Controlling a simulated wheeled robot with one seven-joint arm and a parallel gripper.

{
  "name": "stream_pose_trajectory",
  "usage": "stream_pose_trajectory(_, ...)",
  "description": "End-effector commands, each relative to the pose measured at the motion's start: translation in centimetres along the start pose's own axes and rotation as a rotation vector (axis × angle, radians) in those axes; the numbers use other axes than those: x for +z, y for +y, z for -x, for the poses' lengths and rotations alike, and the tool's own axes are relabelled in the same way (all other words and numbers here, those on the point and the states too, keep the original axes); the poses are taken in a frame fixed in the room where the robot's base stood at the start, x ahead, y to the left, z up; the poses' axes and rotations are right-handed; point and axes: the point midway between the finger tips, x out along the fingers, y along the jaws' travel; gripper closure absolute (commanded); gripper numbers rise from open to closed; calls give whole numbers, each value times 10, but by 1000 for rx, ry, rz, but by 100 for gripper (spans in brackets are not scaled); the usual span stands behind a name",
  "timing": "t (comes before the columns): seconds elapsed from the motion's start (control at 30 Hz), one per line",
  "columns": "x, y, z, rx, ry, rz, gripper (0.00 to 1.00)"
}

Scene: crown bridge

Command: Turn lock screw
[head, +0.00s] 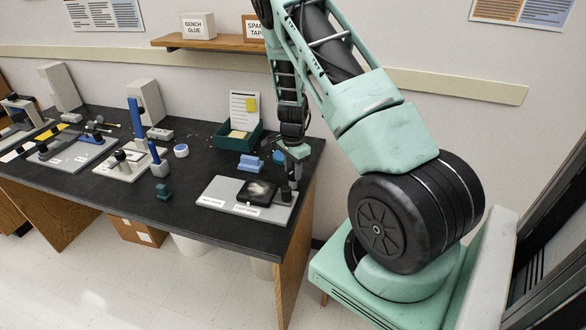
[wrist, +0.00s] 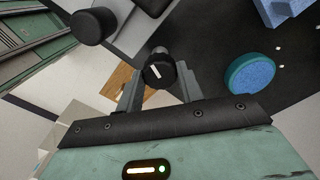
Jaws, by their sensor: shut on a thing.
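The lock screw shows in the wrist view as a black round knob (wrist: 158,73) with a white mark across its face. My gripper (wrist: 160,80) has one finger on each side of the knob and is shut on it. In the head view my gripper (head: 297,163) is low over the back right corner of a light grey board (head: 218,190). There the knob is mostly hidden by the gripper. A second black knob (wrist: 92,26) stands apart from the fingers, and it also shows near the board's right edge (head: 286,193). A black block (head: 257,192) sits on the board.
A blue block (head: 250,162) and a blue round pad (wrist: 250,74) lie close behind the board. A green tray (head: 258,140) with a clipboard stands farther back. Other fixtures fill the table's left side. The table's right edge is close to my gripper.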

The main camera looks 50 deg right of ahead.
Motion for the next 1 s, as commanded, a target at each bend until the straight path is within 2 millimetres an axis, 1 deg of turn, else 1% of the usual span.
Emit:
stream_pose_trajectory(0.37,0,-1,1,-3,0,-8,86)
stream_pose_trajectory(0.4,0,-1,1,-3,0,-8,52)
stream_pose_trajectory(0.43,0,-1,1,-3,0,-8,44)
stream_pose_trajectory(0.47,0,-1,1,-3,0,-7,41)
stream_pose_trajectory(0.77,0,-1,2,-2,0,-5,41)
stream_pose_trajectory(0.87,0,-1,9,-3,1,-4,41)
stream_pose_trajectory(0.97,0,-1,24,-5,1,-5,41)
stream_pose_trajectory(1.0,0,-1,32,-6,2,-4,41)
